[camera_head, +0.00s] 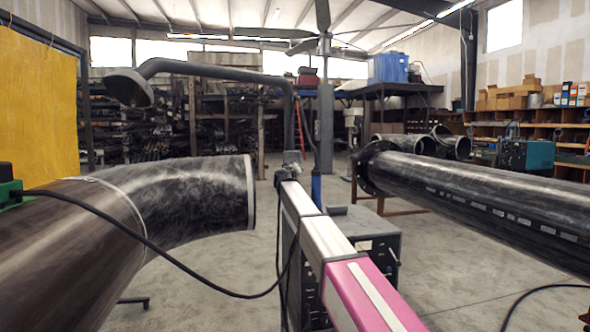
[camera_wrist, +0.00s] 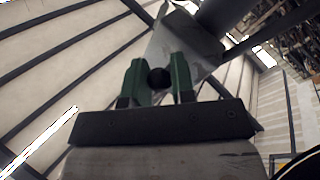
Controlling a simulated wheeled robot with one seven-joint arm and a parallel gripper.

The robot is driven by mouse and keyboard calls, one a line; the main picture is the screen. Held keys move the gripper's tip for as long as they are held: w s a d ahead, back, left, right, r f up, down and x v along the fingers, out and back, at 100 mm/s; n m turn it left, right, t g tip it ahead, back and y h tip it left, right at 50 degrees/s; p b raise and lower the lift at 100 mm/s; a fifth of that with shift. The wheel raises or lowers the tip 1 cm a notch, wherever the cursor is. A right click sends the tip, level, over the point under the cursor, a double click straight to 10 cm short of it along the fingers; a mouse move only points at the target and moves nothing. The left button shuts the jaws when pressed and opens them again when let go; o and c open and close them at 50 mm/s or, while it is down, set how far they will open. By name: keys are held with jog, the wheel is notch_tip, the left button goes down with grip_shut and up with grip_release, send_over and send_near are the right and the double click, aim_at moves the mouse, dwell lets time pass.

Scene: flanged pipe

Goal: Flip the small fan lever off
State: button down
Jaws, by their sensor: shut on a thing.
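In the wrist view my gripper (camera_wrist: 158,82) has two green fingers. They are closed on the sides of a small black round knob (camera_wrist: 159,77). A pale grey flat plate (camera_wrist: 163,45) is behind the fingers, with a dark block and a dark round post at its upper right. I cannot tell from this view whether the knob is the end of the fan lever, nor which way a lever points. My gripper is not clearly seen in the head view, and no lever can be made out there.
In the head view a large dark bent pipe (camera_head: 195,205) is at the left, and a long flanged pipe (camera_head: 470,190) is at the right. A black cable (camera_head: 180,262) hangs across the front. A hooded duct arm (camera_head: 215,72) reaches overhead. Bare concrete floor shows between them.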

jog(key=c, duration=1)
grip_release()
jog(key=shift+o, duration=0.2)
jog(key=shift+s, duration=0.1)
jog(key=v, duration=0.7)
jog(key=shift+s+f, duration=0.1)
jog(key=shift+s, duration=0.05)
